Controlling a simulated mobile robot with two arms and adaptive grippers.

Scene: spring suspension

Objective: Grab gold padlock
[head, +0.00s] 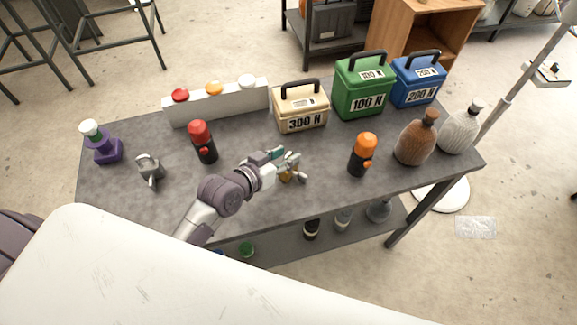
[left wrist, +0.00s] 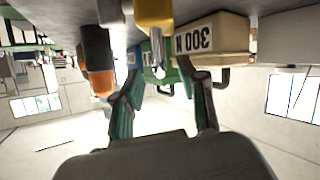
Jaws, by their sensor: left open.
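The gold padlock (head: 287,176) is on the grey table in the head view, mostly hidden by my left gripper (head: 293,165). In the left wrist view, which looks upside down, the gold padlock (left wrist: 155,13) is at the top edge, partly cut off, with a silvery part pointing down the picture. My left gripper (left wrist: 163,84) is open there, its two fingers spread and nothing between the tips. The padlock appears beyond the fingertips; I cannot tell any contact. My right gripper is in neither view.
A beige 300 N box (head: 301,108), green box (head: 363,86) and blue box (head: 417,82) stand behind. An orange-topped black object (head: 362,155) stands right, a red-topped one (head: 203,142) left. A grey padlock (head: 149,168) lies farther left. Two bottles stand far right.

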